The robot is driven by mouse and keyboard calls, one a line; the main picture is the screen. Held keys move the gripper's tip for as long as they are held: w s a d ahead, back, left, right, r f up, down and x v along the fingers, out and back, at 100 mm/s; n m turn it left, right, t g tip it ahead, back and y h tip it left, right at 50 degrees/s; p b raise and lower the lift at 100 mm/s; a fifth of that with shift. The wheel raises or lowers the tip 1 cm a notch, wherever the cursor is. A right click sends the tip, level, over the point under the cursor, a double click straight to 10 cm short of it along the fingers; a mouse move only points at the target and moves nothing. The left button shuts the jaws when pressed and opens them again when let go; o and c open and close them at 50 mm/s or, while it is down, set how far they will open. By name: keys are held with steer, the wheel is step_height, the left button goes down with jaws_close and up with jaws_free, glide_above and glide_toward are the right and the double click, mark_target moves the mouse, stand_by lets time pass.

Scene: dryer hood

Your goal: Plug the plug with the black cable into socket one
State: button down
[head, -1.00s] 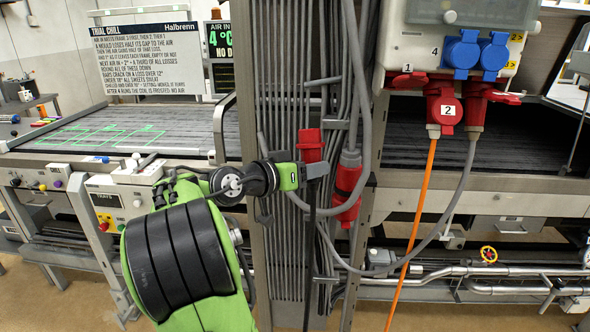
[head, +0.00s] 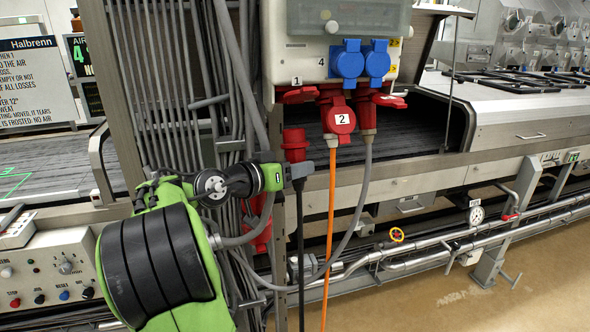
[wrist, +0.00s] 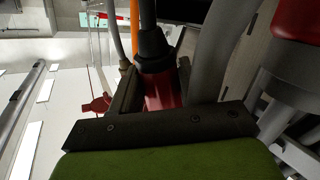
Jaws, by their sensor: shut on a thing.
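My gripper (head: 299,170) is shut on the red plug (head: 295,146), which stands upright with its mouth up. The black cable (head: 300,245) hangs straight down from below the jaws. In the wrist view the red plug (wrist: 162,90) and its dark collar sit between the dark fingers. Socket one (head: 297,96), with the small label 1 above it and a red lid, is at the left of the socket box's underside. In the head view the plug shows just below socket one, with a small gap in the picture. How far apart they are in depth I cannot tell.
The plug with the orange cable (head: 332,200) hangs from the socket whose lid is marked 2 (head: 341,120). A grey-cabled plug (head: 368,120) is to its right. Two blue sockets (head: 347,60) are on the box front. Grey conduits (head: 175,80) stand at left.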

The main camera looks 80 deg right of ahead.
mark_target(285, 149)
steer(key=shift+w+d+r+p, duration=0.15)
steer(key=shift+r+p, duration=0.45)
steer(key=shift+r, duration=0.15)
steer(key=shift+w+d+r+p, duration=0.1)
steer(key=shift+d+r+p, duration=0.05)
steer(key=shift+r+p, duration=0.5)
steer(key=shift+w+d+r+p, duration=0.15)
steer(key=shift+r+p, duration=0.35)
steer(key=shift+r, duration=0.3)
steer(key=shift+b, duration=0.35)
steer(key=shift+w+d+r+p, duration=0.1)
steer(key=shift+d+r+p, duration=0.1)
steer(key=shift+r+p, duration=0.5)
steer(key=shift+w+d+r+p, duration=0.15)
steer(key=shift+d+r+p, duration=0.05)
steer(key=shift+r+p, duration=0.5)
steer(key=shift+w+d+r+p, duration=0.1)
steer(key=shift+d+r+p, duration=0.1)
steer(key=shift+r+p, duration=0.45)
steer(key=shift+c, duration=2.4)
jaws_free()
steer(key=shift+f, duration=0.1)
steer(key=p+v, duration=0.1)
steer(key=v, duration=1.4)
steer(key=shift+a+p, duration=0.35)
steer(key=shift+a, duration=0.05)
